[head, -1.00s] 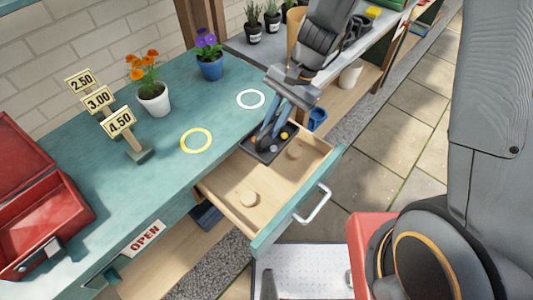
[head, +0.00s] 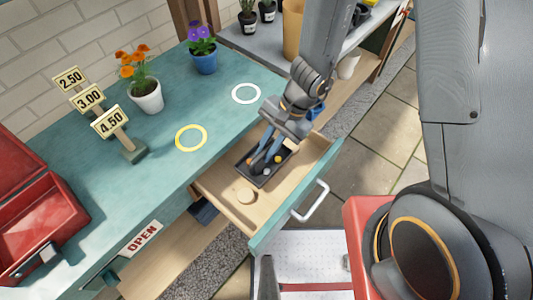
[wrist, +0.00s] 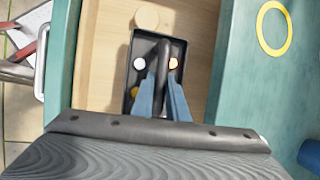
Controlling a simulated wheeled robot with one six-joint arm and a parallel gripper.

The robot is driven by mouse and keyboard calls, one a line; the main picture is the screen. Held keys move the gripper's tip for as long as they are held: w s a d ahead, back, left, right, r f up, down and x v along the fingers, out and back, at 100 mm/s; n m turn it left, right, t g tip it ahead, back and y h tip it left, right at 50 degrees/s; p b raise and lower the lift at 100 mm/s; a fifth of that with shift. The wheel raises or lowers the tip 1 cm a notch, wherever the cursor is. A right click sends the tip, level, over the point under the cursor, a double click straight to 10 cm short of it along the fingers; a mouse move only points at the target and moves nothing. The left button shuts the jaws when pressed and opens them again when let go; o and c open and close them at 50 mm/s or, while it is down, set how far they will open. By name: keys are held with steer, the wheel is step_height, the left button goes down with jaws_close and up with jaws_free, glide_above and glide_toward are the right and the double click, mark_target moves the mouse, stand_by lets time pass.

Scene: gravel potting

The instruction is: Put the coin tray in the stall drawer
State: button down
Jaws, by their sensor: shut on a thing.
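The coin tray (head: 262,182) is a dark rectangular tray with white, yellow and orange coins and a central bar handle. My gripper (head: 262,160) is shut on that handle; its blue fingers also show in the wrist view (wrist: 163,98). The tray (wrist: 140,48) is level-looking and inside the outline of the open drawer (head: 222,190). I cannot tell whether it touches the wooden drawer floor. A round wooden disc (head: 246,196) lies on the drawer floor beside the tray's near end; it also shows in the wrist view (wrist: 146,18).
The teal counter (head: 150,180) holds a yellow ring (head: 191,138), a white ring (head: 246,93), price signs (head: 112,124), two flower pots (head: 147,96) and an open red box (head: 30,235). The drawer's metal handle (head: 312,203) faces the paved floor.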

steer(key=shift+f, duration=1.3)
steer(key=shift+f, duration=0.15)
steer(key=c, duration=1.7)
jaws_free()
steer(key=shift+c, duration=0.2)
steer(key=shift+w+d+r, duration=0.1)
steer(key=shift+r, duration=0.3)
steer(key=w+d+r+n+t+h, duration=0.1)
steer(key=d+r+n+t+h, duration=0.1)
steer(key=d+r, duration=0.7)
steer(key=w+d+r+n+t+h, duration=0.1)
steer(key=d+r+n, duration=0.4)
steer(key=d+r, duration=0.5)
steer(key=shift+w+d+r+n+t+h, duration=0.15)
steer(key=shift+w+r+n+t+h, duration=0.25)
steer(key=shift+r+h, duration=0.4)
